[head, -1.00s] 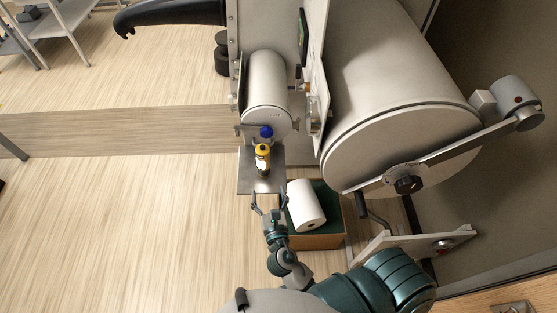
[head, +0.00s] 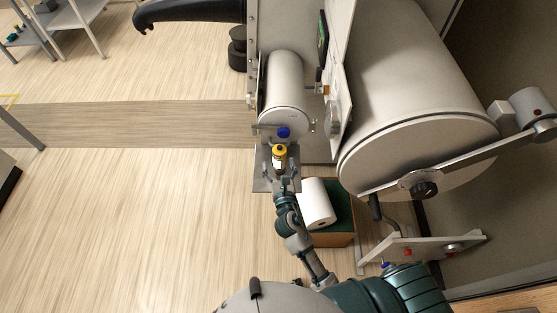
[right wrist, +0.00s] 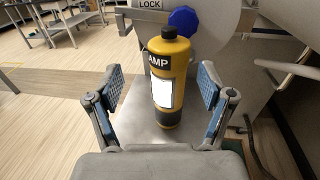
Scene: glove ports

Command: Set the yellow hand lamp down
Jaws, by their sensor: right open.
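The yellow hand lamp (head: 279,157), with a black cap, a dark base and a white label, stands upright on a small metal shelf (head: 262,184). In the right wrist view the lamp (right wrist: 168,75) stands on the bare metal shelf (right wrist: 135,125), between my finger pads but apart from both. My right gripper (head: 281,176) is open around the near side of the lamp; in the right wrist view its fingers (right wrist: 164,95) are spread wide. My left gripper is not in view.
A small cylindrical chamber (head: 284,82) with a blue knob (head: 283,132) is just behind the lamp. A large round chamber door (head: 420,150) with a lever stands at the right.

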